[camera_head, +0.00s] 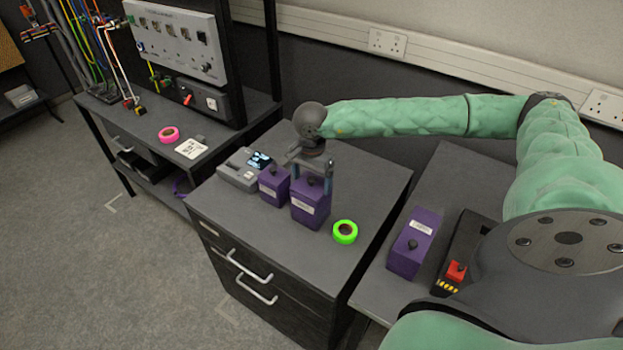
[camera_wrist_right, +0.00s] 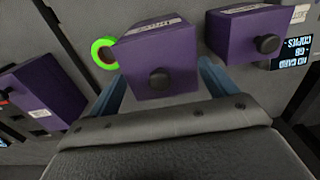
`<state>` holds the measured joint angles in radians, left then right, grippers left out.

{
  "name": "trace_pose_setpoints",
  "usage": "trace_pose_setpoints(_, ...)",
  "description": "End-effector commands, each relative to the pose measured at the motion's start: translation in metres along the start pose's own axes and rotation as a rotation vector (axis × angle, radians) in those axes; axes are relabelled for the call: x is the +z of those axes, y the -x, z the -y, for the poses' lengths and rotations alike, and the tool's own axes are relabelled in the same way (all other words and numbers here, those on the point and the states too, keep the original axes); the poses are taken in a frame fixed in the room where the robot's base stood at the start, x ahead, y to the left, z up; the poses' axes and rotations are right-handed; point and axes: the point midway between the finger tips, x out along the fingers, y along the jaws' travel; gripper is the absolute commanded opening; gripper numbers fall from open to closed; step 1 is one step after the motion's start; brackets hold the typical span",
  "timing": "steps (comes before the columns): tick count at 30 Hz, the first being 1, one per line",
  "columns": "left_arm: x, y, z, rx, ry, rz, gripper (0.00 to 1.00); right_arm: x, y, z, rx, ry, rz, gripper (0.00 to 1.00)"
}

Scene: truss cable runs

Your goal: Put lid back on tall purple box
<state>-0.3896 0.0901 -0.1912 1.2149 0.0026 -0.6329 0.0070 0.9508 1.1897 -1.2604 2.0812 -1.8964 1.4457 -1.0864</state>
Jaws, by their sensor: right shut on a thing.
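The lid appears seated on the box; no gap shows. A shorter purple box (camera_head: 270,190) stands to its left. Another purple box (camera_head: 409,252) stands on the lower bench to the right. My left gripper is out of view.
A green tape roll (camera_head: 345,231) lies just right of the middle box. A grey device with a small screen (camera_head: 238,176) stands left of the boxes. A black case with a red switch (camera_head: 455,271) is on the right bench. The cabinet's front and back right are clear.

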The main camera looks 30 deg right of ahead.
Motion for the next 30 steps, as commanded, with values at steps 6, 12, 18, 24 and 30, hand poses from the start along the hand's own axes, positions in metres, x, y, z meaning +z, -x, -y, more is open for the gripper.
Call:
trace_pose_setpoints(6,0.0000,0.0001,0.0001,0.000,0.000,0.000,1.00,0.0000,0.0000,0.0000,0.000,0.000,0.000,0.63)
trace_pose_setpoints(12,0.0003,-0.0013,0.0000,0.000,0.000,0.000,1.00,0.0001,-0.0006,-0.0001,0.000,0.000,0.000,0.63)
trace_pose_setpoints(18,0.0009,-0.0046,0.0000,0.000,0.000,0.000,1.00,0.0002,-0.0012,-0.0002,0.001,0.000,0.000,0.63)
trace_pose_setpoints(24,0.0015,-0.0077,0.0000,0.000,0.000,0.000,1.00,0.0003,-0.0011,-0.0001,0.000,0.000,0.000,0.63)
trace_pose_setpoints(30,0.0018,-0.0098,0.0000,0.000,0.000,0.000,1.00,0.0004,-0.0004,0.0001,0.000,0.000,0.000,0.63)
